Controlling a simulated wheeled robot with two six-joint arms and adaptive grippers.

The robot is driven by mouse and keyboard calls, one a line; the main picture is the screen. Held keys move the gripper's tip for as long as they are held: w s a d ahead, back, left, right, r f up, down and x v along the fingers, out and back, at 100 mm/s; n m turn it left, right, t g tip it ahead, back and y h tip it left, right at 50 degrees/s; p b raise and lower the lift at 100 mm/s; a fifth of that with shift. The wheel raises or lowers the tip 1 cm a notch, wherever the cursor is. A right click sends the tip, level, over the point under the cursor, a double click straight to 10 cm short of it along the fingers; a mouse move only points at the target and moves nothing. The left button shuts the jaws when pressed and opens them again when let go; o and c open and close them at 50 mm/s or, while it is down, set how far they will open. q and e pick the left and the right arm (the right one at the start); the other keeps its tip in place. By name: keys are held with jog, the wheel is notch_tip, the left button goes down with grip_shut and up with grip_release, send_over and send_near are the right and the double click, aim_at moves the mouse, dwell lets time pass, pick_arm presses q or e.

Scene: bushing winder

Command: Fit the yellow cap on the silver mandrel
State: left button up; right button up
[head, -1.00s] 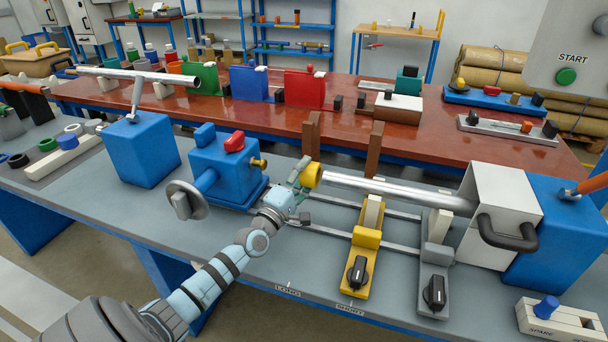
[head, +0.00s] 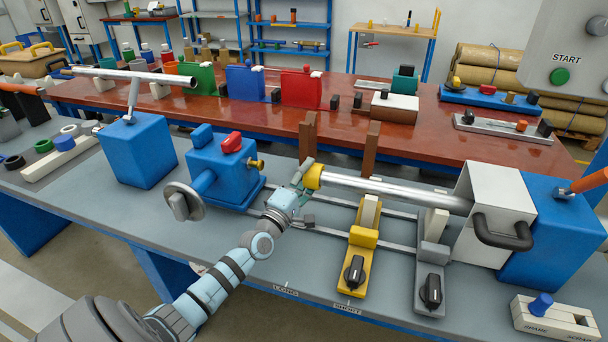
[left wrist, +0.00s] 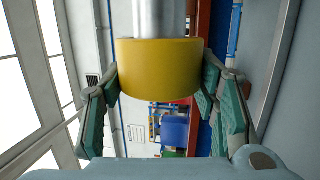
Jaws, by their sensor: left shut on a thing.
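The yellow cap (head: 313,177) is at the left end of the silver mandrel (head: 390,191). My left gripper (head: 303,176) is shut on the cap, with its fingers on either side of it. In the left wrist view the cap (left wrist: 160,70) sits between the green-padded fingers (left wrist: 160,95), and the silver mandrel (left wrist: 160,18) comes out straight behind it, in line. The cap meets the mandrel's end with no visible gap; how deep the mandrel goes in is hidden. The mandrel's right end enters the white housing (head: 490,200). My right gripper is not in view.
A blue tailstock (head: 222,172) with a handwheel (head: 184,201) stands left of the cap. Yellow (head: 357,262) and grey (head: 430,275) stops sit on rails below the mandrel. Two brown posts (head: 372,148) rise behind it.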

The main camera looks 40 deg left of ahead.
pick_arm(q)
jog(key=shift+w+d, duration=0.2)
jog(key=shift+d, duration=0.4)
jog(key=shift+w+d+p, duration=0.1)
jog(key=shift+d+p, duration=0.2)
dwell(0.5)
jog(key=shift+w+d, duration=0.15)
jog(key=shift+d, duration=0.2)
jog(key=o, duration=1.4)
